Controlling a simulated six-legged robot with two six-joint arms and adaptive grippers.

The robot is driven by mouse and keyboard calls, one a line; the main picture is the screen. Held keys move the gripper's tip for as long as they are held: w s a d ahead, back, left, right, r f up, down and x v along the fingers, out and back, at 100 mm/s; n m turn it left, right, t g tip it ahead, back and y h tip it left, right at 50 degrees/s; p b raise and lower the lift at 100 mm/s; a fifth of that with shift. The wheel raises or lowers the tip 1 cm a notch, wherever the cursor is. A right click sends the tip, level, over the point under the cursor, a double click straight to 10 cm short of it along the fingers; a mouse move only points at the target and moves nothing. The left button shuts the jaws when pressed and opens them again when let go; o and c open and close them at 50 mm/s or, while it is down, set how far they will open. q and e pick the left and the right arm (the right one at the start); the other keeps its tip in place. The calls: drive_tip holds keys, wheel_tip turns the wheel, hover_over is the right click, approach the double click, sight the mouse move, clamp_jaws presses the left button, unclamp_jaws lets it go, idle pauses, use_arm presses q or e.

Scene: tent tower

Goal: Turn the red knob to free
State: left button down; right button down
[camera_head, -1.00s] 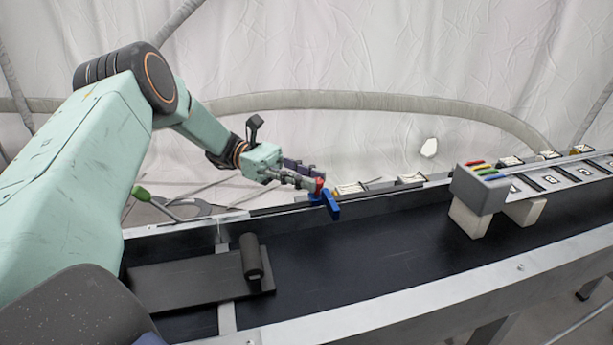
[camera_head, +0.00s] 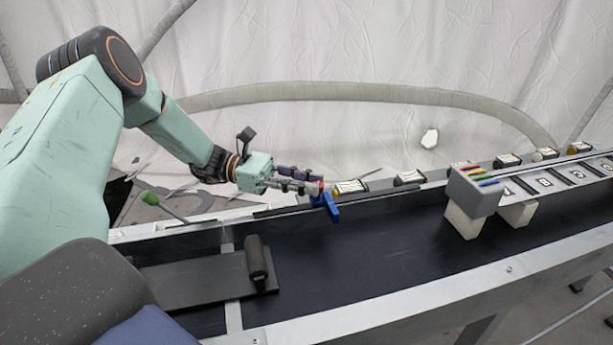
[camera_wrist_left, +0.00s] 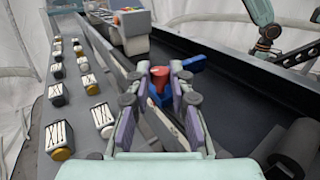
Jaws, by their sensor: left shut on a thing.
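The small red knob (camera_head: 320,185) sits on a blue part (camera_head: 328,205) at the conveyor's far rail. In the left wrist view the red knob (camera_wrist_left: 160,75) is between my finger pads, with the blue part (camera_wrist_left: 194,63) behind and below it. My left gripper (camera_head: 314,184) reaches in from the left and is shut on the red knob; its fingers (camera_wrist_left: 160,84) hide the knob's sides. The knob's marking cannot be read. My right arm appears small at the upper right of the left wrist view; its gripper (camera_wrist_left: 262,47) is too small to judge.
A grey box (camera_head: 473,190) with coloured strips stands on white blocks over the dark belt (camera_head: 390,245). A dark plate (camera_head: 190,280) with a cylindrical handle (camera_head: 256,258) lies at the near left. The belt's middle is clear.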

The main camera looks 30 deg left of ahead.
use_arm(q)
drive_tip(key=c, duration=1.2)
unclamp_jaws()
drive_tip(key=v, duration=1.2)
drive_tip(key=shift+s, duration=0.1)
drive_tip(key=shift+r, duration=0.1)
